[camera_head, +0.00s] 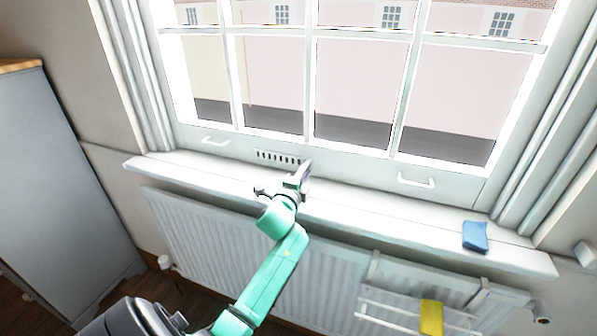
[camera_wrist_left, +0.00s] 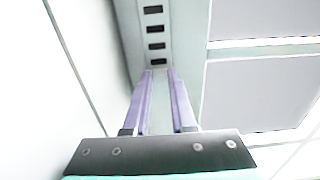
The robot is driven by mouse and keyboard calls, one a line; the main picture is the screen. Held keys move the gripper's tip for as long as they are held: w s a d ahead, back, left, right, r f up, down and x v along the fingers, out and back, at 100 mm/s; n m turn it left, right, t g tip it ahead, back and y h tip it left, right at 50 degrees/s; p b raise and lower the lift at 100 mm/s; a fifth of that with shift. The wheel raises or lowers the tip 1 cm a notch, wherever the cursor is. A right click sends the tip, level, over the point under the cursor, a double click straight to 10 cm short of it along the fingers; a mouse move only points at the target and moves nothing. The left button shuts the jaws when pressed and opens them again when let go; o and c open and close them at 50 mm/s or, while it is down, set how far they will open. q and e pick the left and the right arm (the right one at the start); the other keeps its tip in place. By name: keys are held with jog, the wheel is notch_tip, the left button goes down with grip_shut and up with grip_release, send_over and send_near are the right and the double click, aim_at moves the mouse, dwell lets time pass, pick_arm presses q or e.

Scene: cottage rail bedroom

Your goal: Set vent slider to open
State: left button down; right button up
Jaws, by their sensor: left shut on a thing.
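The vent (camera_head: 278,157) is a pale strip with a row of dark slots, set in the bottom rail of the window frame above the sill. In the left wrist view several dark slots of the vent (camera_wrist_left: 154,28) run away from the fingertips. My left gripper (camera_head: 304,170) is at the right end of the slots. In the left wrist view its two purple fingers (camera_wrist_left: 158,75) are close together at the end of the slot row, shut on the vent slider. The slider is small, pale and mostly hidden by the fingers. My right gripper is not in view.
The white window sill (camera_head: 370,208) runs under the window, with a radiator (camera_head: 200,228) below it. A blue cloth-like item (camera_head: 475,236) lies at the sill's right. White handles (camera_head: 416,181) sit on the window rail. A yellow item (camera_head: 431,318) hangs on a rack.

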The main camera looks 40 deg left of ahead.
pick_arm(q)
jog(key=shift+w+d+f, duration=0.1)
jog(key=shift+w+d, duration=0.1)
jog(key=shift+d, duration=0.45)
jog(key=c, duration=0.8)
grip_release()
jog(key=shift+c, duration=0.2)
jog(key=shift+o, duration=0.6)
